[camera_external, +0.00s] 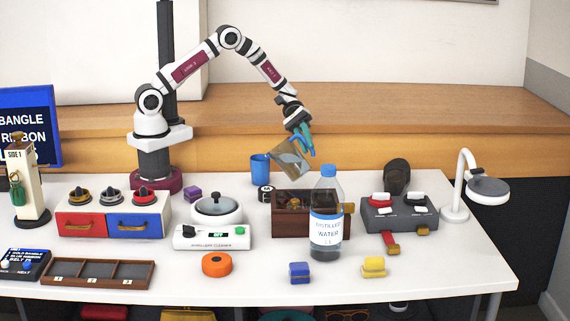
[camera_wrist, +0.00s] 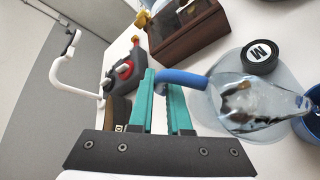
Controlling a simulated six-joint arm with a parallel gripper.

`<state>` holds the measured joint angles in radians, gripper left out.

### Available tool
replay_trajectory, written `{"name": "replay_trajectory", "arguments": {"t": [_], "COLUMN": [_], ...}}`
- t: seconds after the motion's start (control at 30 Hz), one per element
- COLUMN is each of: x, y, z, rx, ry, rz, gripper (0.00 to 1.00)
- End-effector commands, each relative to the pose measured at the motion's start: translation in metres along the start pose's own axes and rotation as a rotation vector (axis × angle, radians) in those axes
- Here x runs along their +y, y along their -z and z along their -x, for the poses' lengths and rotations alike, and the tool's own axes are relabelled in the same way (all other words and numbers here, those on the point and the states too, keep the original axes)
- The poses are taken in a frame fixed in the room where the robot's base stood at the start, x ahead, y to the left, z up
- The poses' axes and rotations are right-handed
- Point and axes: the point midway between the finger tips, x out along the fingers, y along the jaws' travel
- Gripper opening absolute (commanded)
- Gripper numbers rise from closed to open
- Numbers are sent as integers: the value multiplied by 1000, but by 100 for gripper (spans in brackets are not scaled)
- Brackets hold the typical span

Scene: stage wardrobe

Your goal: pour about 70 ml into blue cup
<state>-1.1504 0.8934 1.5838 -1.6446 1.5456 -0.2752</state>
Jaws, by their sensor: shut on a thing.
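My gripper (camera_external: 299,143) has teal fingers, which also show in the wrist view (camera_wrist: 167,95). It is shut on the blue handle (camera_wrist: 183,78) of a clear jug (camera_external: 290,158). The jug is held above the table, tilted with its spout to the left in the external view. In the wrist view the jug (camera_wrist: 228,68) holds some liquid, and its spout points at the blue cup. The blue cup (camera_external: 260,168) stands upright on the table, left of the jug. Only its edge shows in the wrist view (camera_wrist: 309,128). Its inside is hidden, and I cannot tell whether liquid is falling.
A dark wooden box (camera_external: 290,222) stands below and right of the jug. A distilled water bottle (camera_external: 327,230) stands in front of it. A black round weight marked M (camera_wrist: 259,57) lies near the cup. A jewellery cleaner (camera_external: 212,238) stands front left.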

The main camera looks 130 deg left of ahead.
Motion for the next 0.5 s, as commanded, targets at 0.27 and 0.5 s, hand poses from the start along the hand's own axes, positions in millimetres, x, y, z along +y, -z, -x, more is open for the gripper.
{"name": "replay_trajectory", "arguments": {"t": [0.27, 0.5], "x": [1, 3], "y": [-4, -9], "z": [5, 9], "rx": [-3, -11], "ry": [-30, -61], "rz": [-26, -58], "gripper": [0, 0]}}
